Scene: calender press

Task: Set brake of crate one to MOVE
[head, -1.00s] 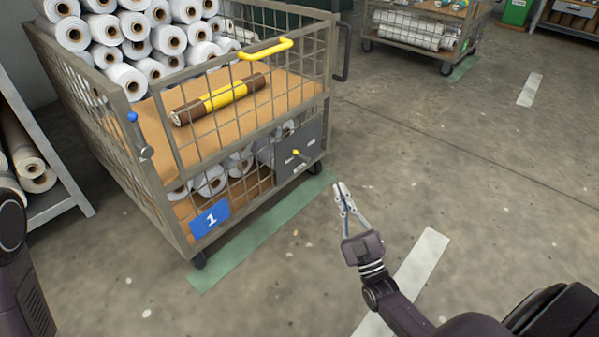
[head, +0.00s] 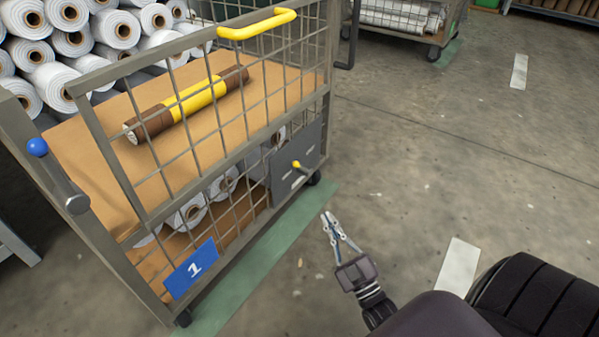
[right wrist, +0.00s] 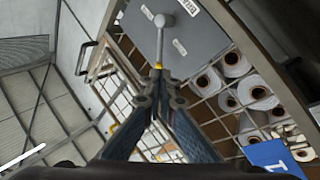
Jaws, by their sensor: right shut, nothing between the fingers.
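Crate one (head: 95,92) is a grey mesh cage trolley with a blue number 1 plate (head: 190,268) low on its near side. Its grey brake plate (head: 281,178) sits low at the right end of that side and also shows in the right wrist view (right wrist: 200,40). A brake lever with a yellow tip (head: 297,164) stands on the plate; its metal stem (right wrist: 160,42) shows in the right wrist view. The plate's small labels are not fully readable. My right gripper (head: 327,216) is shut and empty, in front of the plate and apart from the lever. My left gripper is out of view.
A yellow handle (head: 258,24) and a blue-knobbed post (head: 38,147) stick out from the crate. White rolls and a brown-yellow roll (head: 190,102) lie inside. A green floor strip (head: 275,245) runs beneath. Another trolley (head: 400,20) stands behind; the floor at right is clear.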

